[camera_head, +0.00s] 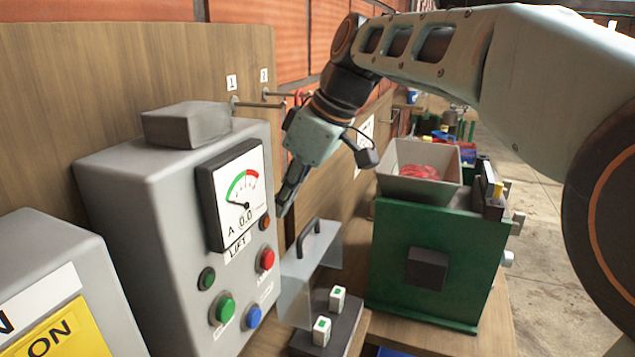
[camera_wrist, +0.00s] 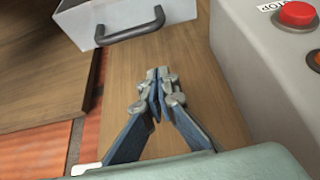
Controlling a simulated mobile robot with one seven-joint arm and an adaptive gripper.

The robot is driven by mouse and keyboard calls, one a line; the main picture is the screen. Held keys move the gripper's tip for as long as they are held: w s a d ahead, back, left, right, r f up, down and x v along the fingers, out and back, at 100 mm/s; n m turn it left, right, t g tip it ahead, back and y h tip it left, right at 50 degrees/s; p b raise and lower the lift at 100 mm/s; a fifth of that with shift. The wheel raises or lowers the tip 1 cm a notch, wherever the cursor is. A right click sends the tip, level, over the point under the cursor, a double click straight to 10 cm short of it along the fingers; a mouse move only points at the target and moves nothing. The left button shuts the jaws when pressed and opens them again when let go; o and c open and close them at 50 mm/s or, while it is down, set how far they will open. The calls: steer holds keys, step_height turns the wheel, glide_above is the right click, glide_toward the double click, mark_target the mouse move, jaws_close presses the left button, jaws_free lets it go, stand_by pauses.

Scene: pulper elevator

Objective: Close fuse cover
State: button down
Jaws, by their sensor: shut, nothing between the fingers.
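The fuse cover (camera_head: 318,250) is a clear, greyish box lid with a black handle (camera_head: 308,238). It stands raised and tilted up behind the dark fuse base (camera_head: 340,330), which carries two white fuses (camera_head: 322,331) with green marks. My gripper (camera_head: 284,207) is shut and empty, pointing down beside the grey lift panel, above and left of the cover. In the wrist view my gripper (camera_wrist: 160,77) has its fingertips together over bare wood. There the cover (camera_wrist: 82,22) and its handle (camera_wrist: 130,27) are ahead of the fingertips, apart from them. The fuses are hidden in that view.
The grey lift panel (camera_head: 125,215) with a gauge and buttons stands close left of my gripper. A red button (camera_wrist: 297,14) shows at the right in the wrist view. A green machine (camera_head: 400,300) with a grey hopper (camera_head: 395,185) stands right of the fuses. A wooden board (camera_head: 70,80) stands behind.

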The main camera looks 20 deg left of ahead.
mark_target(294, 249)
steer(key=d+f, duration=0.1)
steer(key=f, duration=0.2)
steer(key=shift+d, duration=0.35)
steer(key=shift+s+d, duration=0.1)
steer(key=shift+d, duration=0.3)
steer(key=shift+d+f, duration=0.15)
